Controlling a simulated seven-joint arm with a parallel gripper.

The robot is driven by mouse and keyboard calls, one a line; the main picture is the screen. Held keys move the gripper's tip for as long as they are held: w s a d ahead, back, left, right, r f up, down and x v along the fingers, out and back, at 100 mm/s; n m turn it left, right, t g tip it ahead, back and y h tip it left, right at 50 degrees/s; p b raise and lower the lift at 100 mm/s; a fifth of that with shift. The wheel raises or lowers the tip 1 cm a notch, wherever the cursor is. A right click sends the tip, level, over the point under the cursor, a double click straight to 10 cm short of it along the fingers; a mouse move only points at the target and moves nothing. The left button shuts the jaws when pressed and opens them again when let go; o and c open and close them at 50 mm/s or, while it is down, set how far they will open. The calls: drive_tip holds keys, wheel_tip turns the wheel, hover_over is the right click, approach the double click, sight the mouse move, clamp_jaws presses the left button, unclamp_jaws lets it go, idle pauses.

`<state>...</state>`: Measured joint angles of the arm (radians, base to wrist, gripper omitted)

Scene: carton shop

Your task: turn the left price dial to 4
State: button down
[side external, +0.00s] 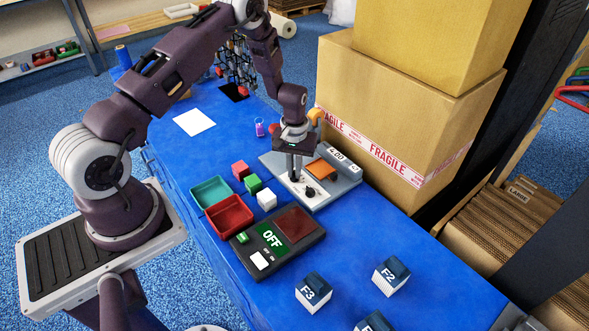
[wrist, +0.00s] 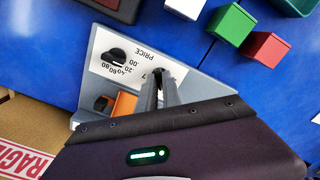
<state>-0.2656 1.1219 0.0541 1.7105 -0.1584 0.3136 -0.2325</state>
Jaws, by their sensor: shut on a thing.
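The price device (side external: 324,203) is a grey box with a white dial panel, standing on the blue table; it also shows upside down in the wrist view (wrist: 205,72). My gripper (side external: 295,178) points down at the panel, its fingers (wrist: 157,85) shut on the left price dial. The fingers mostly hide this dial; a 7 shows beside it. The free right dial (wrist: 114,57) is black, with 00, 20, 40, 60 and 80 around it, and also shows in the side view (side external: 309,192). The small display (side external: 338,155) appears to read 4.00.
An orange part (side external: 321,169) sits on the device beside my gripper. Large cartons (side external: 375,115) stand close behind. Red (side external: 240,170), green (side external: 252,184) and white (side external: 267,200) cubes, two trays (side external: 228,216) and a black OFF panel (side external: 283,262) lie near the device.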

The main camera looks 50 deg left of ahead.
drive_tip(key=shift+m, duration=0.6)
drive_tip(key=c, duration=1.5)
unclamp_jaws()
wheel_tip(320, 180, up, 7)
drive_tip(key=shift+r, duration=0.1)
